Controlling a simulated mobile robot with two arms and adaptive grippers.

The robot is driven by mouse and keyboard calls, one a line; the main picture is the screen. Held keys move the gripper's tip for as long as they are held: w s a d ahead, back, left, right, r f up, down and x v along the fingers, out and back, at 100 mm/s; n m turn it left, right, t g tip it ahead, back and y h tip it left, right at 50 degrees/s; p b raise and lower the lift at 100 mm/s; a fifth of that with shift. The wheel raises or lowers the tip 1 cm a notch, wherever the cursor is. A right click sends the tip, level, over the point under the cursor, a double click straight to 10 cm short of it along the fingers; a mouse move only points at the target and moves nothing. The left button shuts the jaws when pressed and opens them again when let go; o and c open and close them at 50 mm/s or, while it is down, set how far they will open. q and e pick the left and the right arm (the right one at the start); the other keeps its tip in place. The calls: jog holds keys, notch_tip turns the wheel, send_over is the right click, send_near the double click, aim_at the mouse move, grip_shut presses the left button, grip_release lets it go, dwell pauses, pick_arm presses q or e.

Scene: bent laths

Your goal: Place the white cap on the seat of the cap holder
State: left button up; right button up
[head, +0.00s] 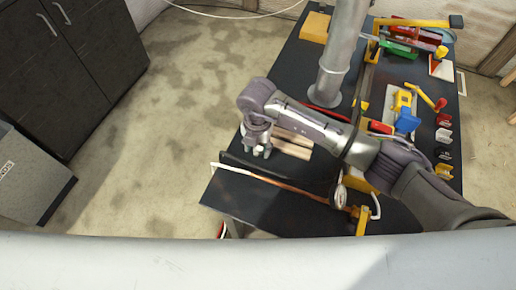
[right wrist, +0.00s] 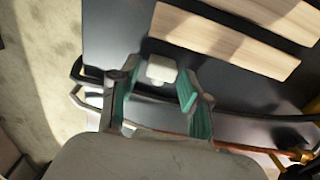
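A small white block-like piece, likely the white cap (right wrist: 161,69), lies on the dark table top in the right wrist view. It also shows as a pale spot between the fingers in the head view (head: 257,150). My right gripper (right wrist: 158,84) points down at the table, its teal-padded fingers apart on either side of the cap. A gap seems to show between the cap and each finger; contact is not clear. I cannot tell for sure which object is the cap holder. My left gripper is not in view.
Pale wooden blocks (right wrist: 225,40) lie beside the cap. Long bent laths (head: 272,182) run along the table's near edge to a yellow clamp (head: 361,220). A blue and yellow tool (head: 406,118) and small coloured pieces (head: 443,135) crowd the right side.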

jog(key=c, duration=0.5)
jog(key=shift+r, duration=0.1)
